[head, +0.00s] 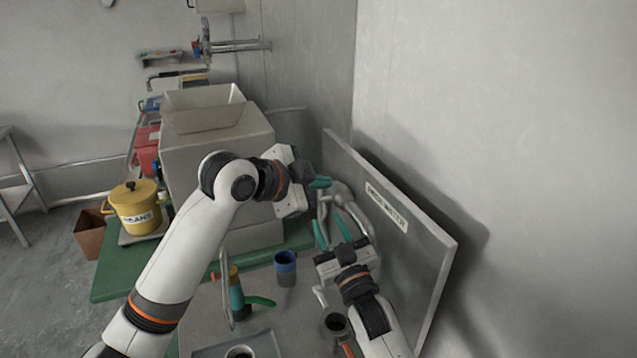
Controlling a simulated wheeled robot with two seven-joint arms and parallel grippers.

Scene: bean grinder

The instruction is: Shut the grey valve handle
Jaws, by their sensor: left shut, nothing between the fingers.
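A grey curved fitting (338,194) stands in front of the upright grey panel with a white label. It looks like the valve, but I cannot clearly tell its handle from its body. My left gripper (320,183) is shut and empty, its teal fingertips at the fitting's upper left; whether they touch it is unclear. My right gripper (331,226) is lower, pointing up toward the fitting, with its two teal fingers apart. No object shows clearly between them. The grippers hide part of the fitting.
The labelled panel (430,250) bounds the right side. A large beige hopper box (190,155) stands behind my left arm. A blue-rimmed cup (286,270), a green-handled tool (237,298) and a dark cup (336,325) occupy the counter. A yellow pot (135,212) is at left.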

